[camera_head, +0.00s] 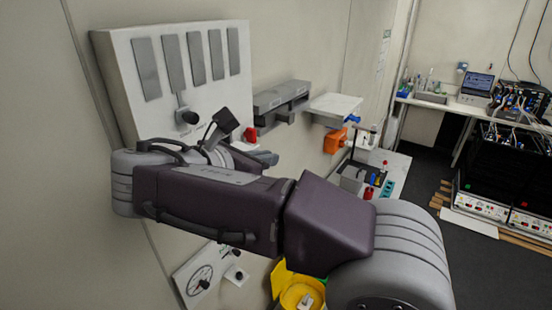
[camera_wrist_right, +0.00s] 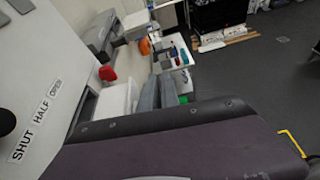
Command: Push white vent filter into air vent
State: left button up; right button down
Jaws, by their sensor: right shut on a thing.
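My right arm crosses the head view from the lower right, and its gripper (camera_head: 265,158) is beside the white wall panel (camera_head: 118,62), partly behind my own wrist. In the right wrist view the gripper's two grey fingers (camera_wrist_right: 159,92) are side by side. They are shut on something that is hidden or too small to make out. I cannot clearly pick out the white vent filter or the air vent in either view. My left gripper is not in view.
The panel bears a black knob (camera_head: 187,117) and shows SHUT and HALF labels in the wrist view. A red part (camera_head: 250,134) is close to the gripper. A grey wall unit (camera_head: 280,97), a white shelf (camera_head: 336,105) and a yellow bin (camera_head: 285,284) are nearby.

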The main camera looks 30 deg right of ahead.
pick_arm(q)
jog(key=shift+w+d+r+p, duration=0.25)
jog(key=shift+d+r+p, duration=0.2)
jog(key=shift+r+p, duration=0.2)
pick_arm(e)
jog(key=shift+w+d+f, duration=0.1)
jog(key=shift+w+d, duration=0.05)
jog(key=shift+w, duration=0.45)
jog(key=shift+w+d, duration=0.1)
jog(key=shift+w, duration=0.5)
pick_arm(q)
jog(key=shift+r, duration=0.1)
pick_arm(e)
jog(key=shift+a, duration=0.1)
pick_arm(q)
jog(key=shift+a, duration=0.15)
pick_arm(e)
jog(key=shift+s+a, duration=0.1)
pick_arm(q)
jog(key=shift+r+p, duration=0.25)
jog(key=shift+p, duration=0.05)
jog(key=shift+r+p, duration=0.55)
pick_arm(e)
jog(key=shift+w+a, duration=0.25)
jog(key=shift+w, duration=0.45)
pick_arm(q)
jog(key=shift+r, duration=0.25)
